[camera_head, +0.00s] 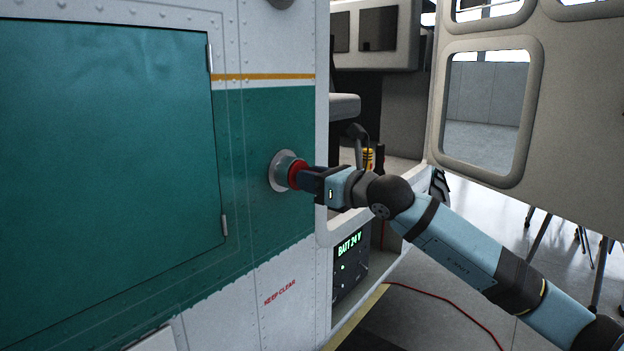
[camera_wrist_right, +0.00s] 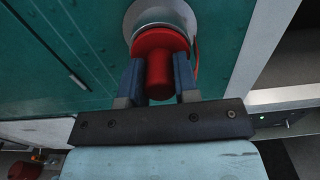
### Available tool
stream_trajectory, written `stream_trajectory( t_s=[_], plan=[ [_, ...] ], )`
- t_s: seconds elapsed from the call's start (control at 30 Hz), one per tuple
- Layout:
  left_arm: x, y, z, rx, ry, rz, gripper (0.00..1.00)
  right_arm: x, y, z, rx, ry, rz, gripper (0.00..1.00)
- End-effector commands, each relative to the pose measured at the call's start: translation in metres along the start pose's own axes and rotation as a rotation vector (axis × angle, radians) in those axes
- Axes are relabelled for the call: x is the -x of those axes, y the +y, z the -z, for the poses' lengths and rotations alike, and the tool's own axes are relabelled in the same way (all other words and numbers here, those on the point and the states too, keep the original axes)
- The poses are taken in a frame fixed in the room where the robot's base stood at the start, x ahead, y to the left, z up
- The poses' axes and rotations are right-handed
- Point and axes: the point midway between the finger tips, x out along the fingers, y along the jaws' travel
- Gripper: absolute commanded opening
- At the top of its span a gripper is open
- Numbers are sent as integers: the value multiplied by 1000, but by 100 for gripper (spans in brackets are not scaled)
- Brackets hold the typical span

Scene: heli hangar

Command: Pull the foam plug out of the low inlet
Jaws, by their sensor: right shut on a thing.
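The low inlet (camera_head: 281,168) is a round, pale-rimmed opening in the green side panel of the helicopter. The red foam plug (camera_head: 297,174) sits at its mouth. In the right wrist view the plug (camera_wrist_right: 160,66) has a wide red head and a narrower red stub toward me, and the inlet's grey ring (camera_wrist_right: 165,14) shows behind it. My right gripper (camera_head: 308,180) reaches in from the right and is shut on the plug; in the wrist view its fingers (camera_wrist_right: 160,82) flank the stub. How deep the plug sits is hidden. My left gripper is not in view.
A closed hatch panel (camera_head: 105,150) fills the left of the hull. An open cabin door (camera_head: 555,110) with a window stands at the right. A lit battery unit (camera_head: 350,262) is below my right arm, and a red cable (camera_head: 450,304) runs along the floor.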

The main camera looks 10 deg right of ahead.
Motion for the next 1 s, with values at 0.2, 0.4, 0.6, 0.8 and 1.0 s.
stream_trajectory(
  t_s=[0.2,0.4,0.6,0.8,1.0],
  plan=[
    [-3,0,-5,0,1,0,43,9,0,1,1,-2,0,14],
    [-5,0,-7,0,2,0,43,17,0,2,-1,0,0,14],
    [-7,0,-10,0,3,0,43,25,0,1,0,0,0,14],
    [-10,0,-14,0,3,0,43,33,0,1,1,-1,0,14],
    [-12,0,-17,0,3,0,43,41,0,1,-1,0,0,14]
  ],
)
